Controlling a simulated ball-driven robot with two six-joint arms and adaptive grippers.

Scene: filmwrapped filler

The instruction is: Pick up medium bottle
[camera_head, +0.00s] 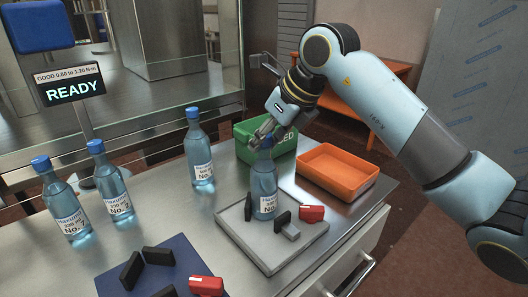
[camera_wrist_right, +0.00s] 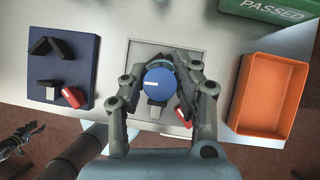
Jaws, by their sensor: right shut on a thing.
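A clear blue bottle with a white label (camera_head: 264,190) stands upright on a grey fixture plate (camera_head: 306,243). Its blue cap (camera_wrist_right: 160,82) shows from above in the right wrist view. My right gripper (camera_wrist_right: 160,90) is shut on this bottle near its top, with the fingers on both sides of the cap. In the head view the right gripper (camera_head: 264,138) hides the cap. Three similar bottles stand to the left: one behind (camera_head: 199,155), one at middle left (camera_head: 112,185) and one at far left (camera_head: 65,207).
A green bin (camera_head: 247,150) marked PASSED and an empty orange tray (camera_head: 337,172) stand behind and right of the plate. The plate carries black blocks and a red clamp (camera_head: 311,214). A dark blue fixture (camera_head: 205,262) lies front left. A display (camera_head: 70,88) reads READY.

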